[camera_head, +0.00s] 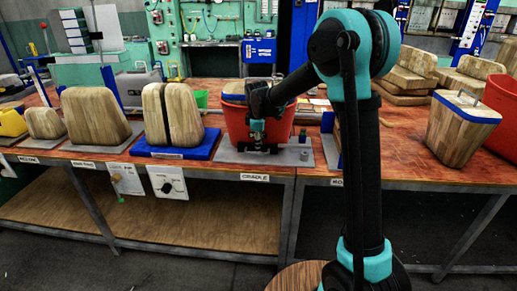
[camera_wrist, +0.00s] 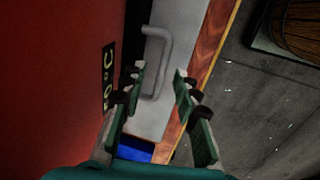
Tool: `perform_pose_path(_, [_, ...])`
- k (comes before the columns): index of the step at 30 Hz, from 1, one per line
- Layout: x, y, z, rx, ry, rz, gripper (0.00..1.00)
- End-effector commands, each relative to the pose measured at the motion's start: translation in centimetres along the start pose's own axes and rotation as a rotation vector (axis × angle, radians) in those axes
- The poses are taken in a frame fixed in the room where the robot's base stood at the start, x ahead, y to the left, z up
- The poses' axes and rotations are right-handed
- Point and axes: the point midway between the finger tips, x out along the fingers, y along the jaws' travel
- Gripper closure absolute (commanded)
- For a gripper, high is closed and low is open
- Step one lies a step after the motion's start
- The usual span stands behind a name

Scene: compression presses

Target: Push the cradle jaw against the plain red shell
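The red shell (camera_head: 235,116) stands on the grey cradle plate (camera_head: 230,156) at the middle of the bench, above the CRADLE label. In the wrist view its red wall (camera_wrist: 50,80) fills the left side, with a dark strip lettered "°C". A grey U-shaped handle (camera_wrist: 163,62) stands on a light grey surface beside the wall; I cannot tell whether it belongs to the cradle jaw. My gripper (camera_wrist: 159,70) is open, pointing down, its fingers apart on either side of the handle in the picture. Depth and contact are unclear. In the head view my gripper (camera_head: 258,135) is in front of the shell.
A split wooden block (camera_head: 182,115) on a blue base (camera_head: 175,148) stands left of the cradle. A blue-topped wooden block (camera_head: 455,130) and another red container (camera_head: 502,110) are at the right. The wooden bench edge (camera_wrist: 205,55) and floor lie right of my fingers.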

Motion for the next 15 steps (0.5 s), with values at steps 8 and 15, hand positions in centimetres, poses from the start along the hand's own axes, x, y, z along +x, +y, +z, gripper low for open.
perform_pose_path(8, [-5.8,0.0,0.0,-0.001,0.0,0.001,0.69])
perform_pose_path(15, [-9.0,0.0,0.0,-0.001,0.0,0.001,0.69])
